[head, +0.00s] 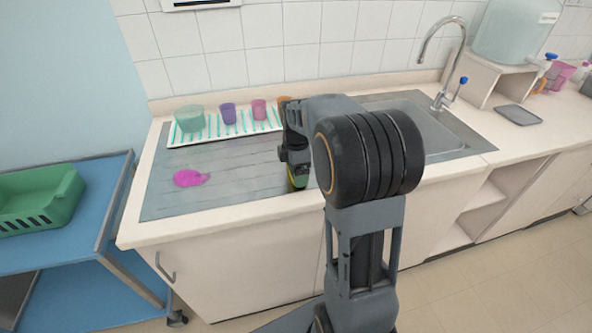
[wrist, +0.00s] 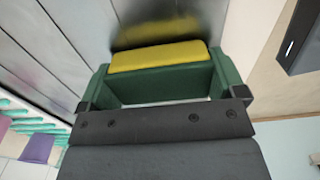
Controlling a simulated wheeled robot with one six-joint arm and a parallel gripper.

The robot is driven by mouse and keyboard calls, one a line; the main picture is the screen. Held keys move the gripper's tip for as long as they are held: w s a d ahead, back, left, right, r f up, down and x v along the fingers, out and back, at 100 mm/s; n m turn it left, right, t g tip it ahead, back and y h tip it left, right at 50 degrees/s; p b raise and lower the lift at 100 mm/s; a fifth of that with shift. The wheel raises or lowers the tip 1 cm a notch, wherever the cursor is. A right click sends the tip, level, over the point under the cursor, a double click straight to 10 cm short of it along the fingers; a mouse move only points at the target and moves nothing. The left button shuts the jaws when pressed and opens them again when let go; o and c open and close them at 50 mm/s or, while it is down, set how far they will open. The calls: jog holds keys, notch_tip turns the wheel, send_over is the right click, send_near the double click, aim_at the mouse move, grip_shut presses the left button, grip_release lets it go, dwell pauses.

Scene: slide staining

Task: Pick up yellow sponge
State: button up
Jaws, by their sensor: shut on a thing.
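The yellow sponge (wrist: 160,56) is between the fingers of my gripper (wrist: 160,75) in the wrist view, with a yellow face and a dark green layer beside it. The green fingers touch its two ends and are shut on it. In the head view my gripper (head: 297,178) points down over the grey drainboard, near its front edge. Only a small bit of the sponge (head: 298,184) shows there, and my arm hides the rest. I cannot tell whether the sponge touches the drainboard.
A pink stain (head: 190,178) lies on the grey drainboard (head: 235,180). A striped mat (head: 208,135) at the back bears a green beaker (head: 189,118) and several coloured cups. The sink (head: 425,130) with its faucet (head: 440,60) is right. A green basket (head: 40,200) stands on a blue cart.

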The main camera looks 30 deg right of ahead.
jog(key=shift+r, duration=0.5)
jog(key=s+d+r, duration=0.5)
jog(key=s+r, duration=0.6)
jog(key=s, duration=0.2)
jog(key=shift+r, duration=0.3)
jog(key=shift+s, duration=0.1)
jog(key=shift+o, duration=1.4)
jog(key=shift+c, duration=1.1)
jog(key=shift+a, duration=0.1)
